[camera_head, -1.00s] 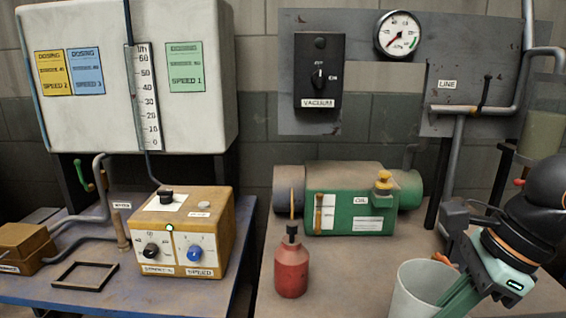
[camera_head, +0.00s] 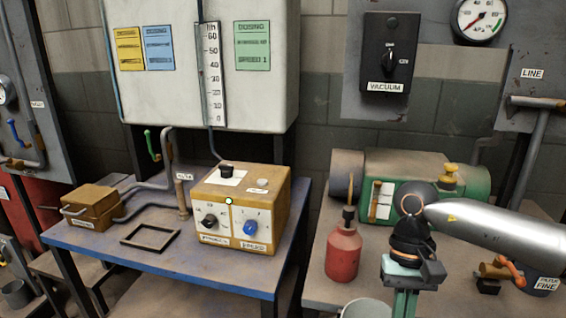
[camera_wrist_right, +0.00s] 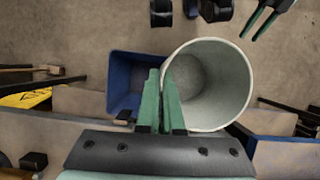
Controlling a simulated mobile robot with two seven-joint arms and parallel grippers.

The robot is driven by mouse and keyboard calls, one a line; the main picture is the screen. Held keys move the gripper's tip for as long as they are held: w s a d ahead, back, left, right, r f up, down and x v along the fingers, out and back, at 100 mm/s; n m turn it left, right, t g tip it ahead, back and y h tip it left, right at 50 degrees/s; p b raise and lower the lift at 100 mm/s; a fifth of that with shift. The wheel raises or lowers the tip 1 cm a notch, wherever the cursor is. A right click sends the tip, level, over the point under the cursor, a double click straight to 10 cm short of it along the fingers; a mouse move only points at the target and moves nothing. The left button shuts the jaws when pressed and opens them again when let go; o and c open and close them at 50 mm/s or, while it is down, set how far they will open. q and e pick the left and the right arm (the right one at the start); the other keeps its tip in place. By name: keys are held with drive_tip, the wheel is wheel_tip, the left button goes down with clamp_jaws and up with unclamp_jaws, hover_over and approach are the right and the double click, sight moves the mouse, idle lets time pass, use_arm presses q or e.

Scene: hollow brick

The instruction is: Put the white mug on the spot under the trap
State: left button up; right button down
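The white mug (camera_head: 366,309) shows only as a pale rim at the bottom edge of the head view. In the right wrist view the mug (camera_wrist_right: 228,84) is seen from above, open and with no contents visible. My right gripper (camera_wrist_right: 160,75) is shut on the mug's left wall, its green fingers close together at the rim. In the head view the right gripper (camera_head: 403,302) is cut off at the bottom. My left gripper is out of the head view; green fingers (camera_wrist_right: 250,37) at the top right of the wrist view look like it, apart and empty. I cannot identify the trap or its spot.
A red bottle (camera_head: 343,254) stands by the green pump (camera_head: 465,185) on the right table. The blue table (camera_head: 110,258) holds an orange control box (camera_head: 240,210) and a black square frame (camera_head: 152,236). A blue bin (camera_wrist_right: 125,70) lies below the mug in the wrist view.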

wheel_tip(320, 180, up, 15)
drive_tip(key=s+n+p, duration=0.2)
drive_tip(key=s+p, duration=0.1)
drive_tip(key=p, duration=1.2)
use_arm(q)
drive_tip(key=s+a+r, duration=0.1)
drive_tip(key=a+r, duration=0.2)
drive_tip(key=r, duration=0.7)
drive_tip(key=shift+s+r+n+y, duration=0.3)
drive_tip(key=shift+r+n+y, duration=0.05)
drive_tip(key=shift+n+y, duration=0.05)
use_arm(e)
drive_tip(key=shift+h, duration=0.4)
drive_tip(key=f, duration=0.4)
drive_tip(key=shift+d, duration=0.4)
drive_tip(key=shift+w, duration=0.1)
drive_tip(key=shift+f, duration=0.1)
